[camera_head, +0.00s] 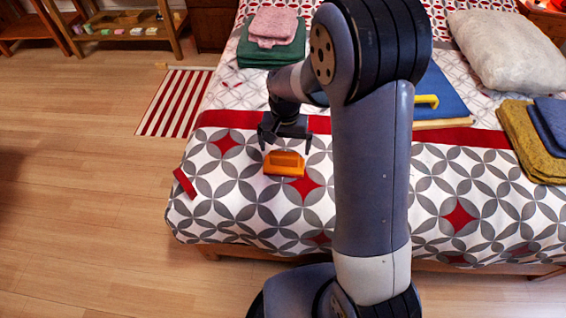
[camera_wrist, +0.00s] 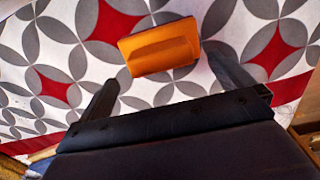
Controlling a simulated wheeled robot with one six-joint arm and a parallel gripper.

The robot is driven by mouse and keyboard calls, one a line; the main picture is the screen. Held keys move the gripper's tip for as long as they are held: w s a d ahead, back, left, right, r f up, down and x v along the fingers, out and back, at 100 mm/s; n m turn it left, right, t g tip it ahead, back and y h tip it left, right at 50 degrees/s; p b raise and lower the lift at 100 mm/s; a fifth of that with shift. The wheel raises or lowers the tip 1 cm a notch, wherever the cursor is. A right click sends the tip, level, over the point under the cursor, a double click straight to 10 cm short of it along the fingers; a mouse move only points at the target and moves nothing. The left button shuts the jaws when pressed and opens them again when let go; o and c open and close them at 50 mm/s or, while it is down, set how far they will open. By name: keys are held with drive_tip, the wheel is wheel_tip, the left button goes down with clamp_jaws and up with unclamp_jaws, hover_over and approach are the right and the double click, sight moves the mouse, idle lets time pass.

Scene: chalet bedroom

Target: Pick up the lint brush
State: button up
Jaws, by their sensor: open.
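An orange block-like object with a raised grip, which appears to be the lint brush (camera_head: 284,164), lies on the patterned bedspread near the front edge of the bed. In the wrist view the orange brush (camera_wrist: 160,48) is seen from above, lying slightly tilted in the picture, just beyond the fingertips. My gripper (camera_head: 285,147) is open and empty, pointing down, above and just behind the brush in the head view. In the wrist view its two fingers (camera_wrist: 163,80) are spread wide, with the brush in line with the gap between them. No contact with the brush is visible.
Folded pink and green cloths (camera_head: 272,45) are at the back; a blue item with a yellow piece (camera_head: 428,100), a pillow (camera_head: 508,48) and folded mustard cloth (camera_head: 530,150) are to the right. Bedspread around the brush is clear.

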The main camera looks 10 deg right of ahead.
sight(284, 154)
wheel_tip(284, 154, down, 5)
drive_tip(key=shift+a+f+b, duration=0.1)
drive_tip(key=shift+f+b, duration=0.05)
drive_tip(key=shift+b, duration=0.35)
drive_tip(key=c, duration=1.1)
